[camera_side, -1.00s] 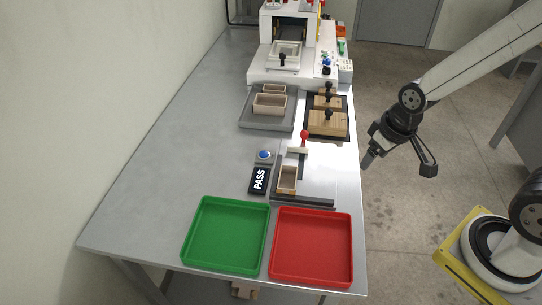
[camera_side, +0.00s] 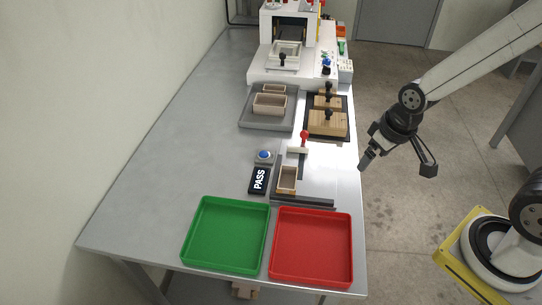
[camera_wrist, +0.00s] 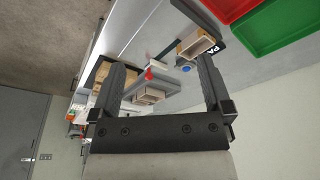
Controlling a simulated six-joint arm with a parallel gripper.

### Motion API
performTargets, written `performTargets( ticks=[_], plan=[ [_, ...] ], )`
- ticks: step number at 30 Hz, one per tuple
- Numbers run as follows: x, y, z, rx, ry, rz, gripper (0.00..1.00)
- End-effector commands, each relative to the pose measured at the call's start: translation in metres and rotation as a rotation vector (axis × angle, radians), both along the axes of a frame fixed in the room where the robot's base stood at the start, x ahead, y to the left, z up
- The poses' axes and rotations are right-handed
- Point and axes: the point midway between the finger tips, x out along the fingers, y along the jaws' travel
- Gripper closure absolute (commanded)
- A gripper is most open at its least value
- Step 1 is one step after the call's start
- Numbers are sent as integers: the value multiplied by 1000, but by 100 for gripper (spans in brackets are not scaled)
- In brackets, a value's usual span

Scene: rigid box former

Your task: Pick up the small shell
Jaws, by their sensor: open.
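Two open tan box shells stand on a grey tray (camera_side: 250,121) towards the back of the bench. The small shell (camera_side: 274,89) is behind the larger shell (camera_side: 269,104), which hides part of it. Another open shell (camera_side: 287,178) sits in the fixture in mid-bench and also shows in the wrist view (camera_wrist: 198,46). My gripper (camera_side: 367,160) is off the bench's right edge, well apart from the shells. In the wrist view its two fingers (camera_wrist: 164,82) are spread and empty, with the tray's shells small and distant between them.
A green bin (camera_side: 227,236) and a red bin (camera_side: 312,247) stand at the front. A white machine (camera_side: 258,70) stands at the back. Wooden blocks with black knobs (camera_side: 327,122) and a red-knobbed lever (camera_side: 304,136) rise on the right side. The bench's left side is clear.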

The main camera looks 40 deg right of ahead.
Motion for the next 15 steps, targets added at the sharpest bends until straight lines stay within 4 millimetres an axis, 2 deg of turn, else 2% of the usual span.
performTargets(
  ticks=[8,15],
  plan=[
    [0,1,-2,-8,11,20,0],
    [3,9,-15,-81,106,192,0]
  ],
)
